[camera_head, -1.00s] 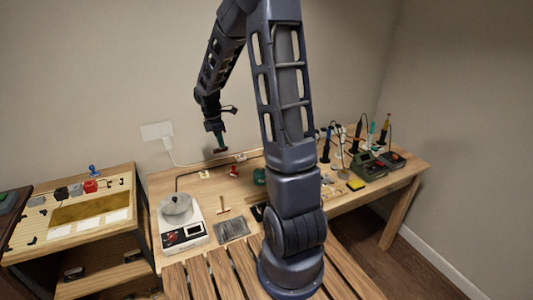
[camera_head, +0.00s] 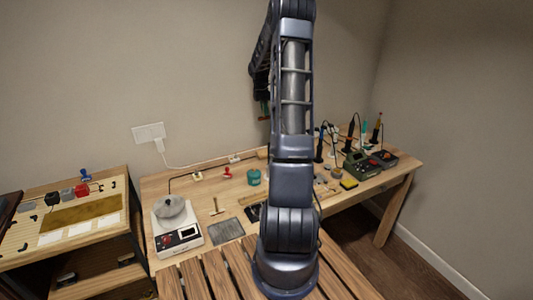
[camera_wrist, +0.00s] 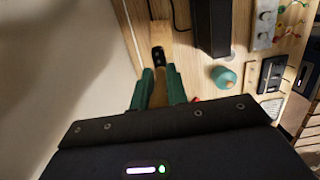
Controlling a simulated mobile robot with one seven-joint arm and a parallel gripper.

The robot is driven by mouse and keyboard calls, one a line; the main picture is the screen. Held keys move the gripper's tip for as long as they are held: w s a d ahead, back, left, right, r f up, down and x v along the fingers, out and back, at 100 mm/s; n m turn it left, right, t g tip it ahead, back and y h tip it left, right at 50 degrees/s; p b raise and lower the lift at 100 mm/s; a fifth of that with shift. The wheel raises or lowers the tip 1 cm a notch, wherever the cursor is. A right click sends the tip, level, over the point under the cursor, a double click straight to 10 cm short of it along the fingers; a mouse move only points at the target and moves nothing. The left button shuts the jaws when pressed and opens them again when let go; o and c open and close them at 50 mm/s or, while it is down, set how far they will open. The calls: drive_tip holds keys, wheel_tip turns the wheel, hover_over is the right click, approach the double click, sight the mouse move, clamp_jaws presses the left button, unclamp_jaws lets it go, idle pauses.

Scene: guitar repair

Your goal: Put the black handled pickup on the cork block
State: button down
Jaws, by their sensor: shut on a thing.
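My gripper (camera_wrist: 158,85) has green fingers and is shut on the pickup. A small black part (camera_wrist: 158,57) with light dots shows just beyond the fingertips; I take it as the pickup. A tan block (camera_wrist: 160,36), likely the cork block, lies beyond it in the wrist view, and the pickup overlaps its near end in the picture. I cannot tell whether they touch. In the head view the tan block (camera_head: 262,154) is at the bench's back edge, partly hidden by my arm. There my gripper (camera_head: 264,108) is mostly hidden behind my arm, above the bench.
A teal jar (camera_head: 253,177) and a small red item (camera_head: 227,173) stand near the tan block. A scale (camera_head: 178,238) with a metal pot is at the bench's left. Soldering tools (camera_head: 362,163) stand at the right. A black box (camera_wrist: 210,28) is right of the tan block in the wrist view.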

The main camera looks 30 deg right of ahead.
drive_tip(key=shift+d, duration=0.55)
drive_tip(key=shift+d+f, duration=0.15)
drive_tip(key=shift+f, duration=0.1)
wheel_tip(320, 180, down, 19)
drive_tip(key=shift+f, duration=0.2)
drive_tip(key=shift+f, duration=0.15)
drive_tip(key=c, duration=1.4)
unclamp_jaws()
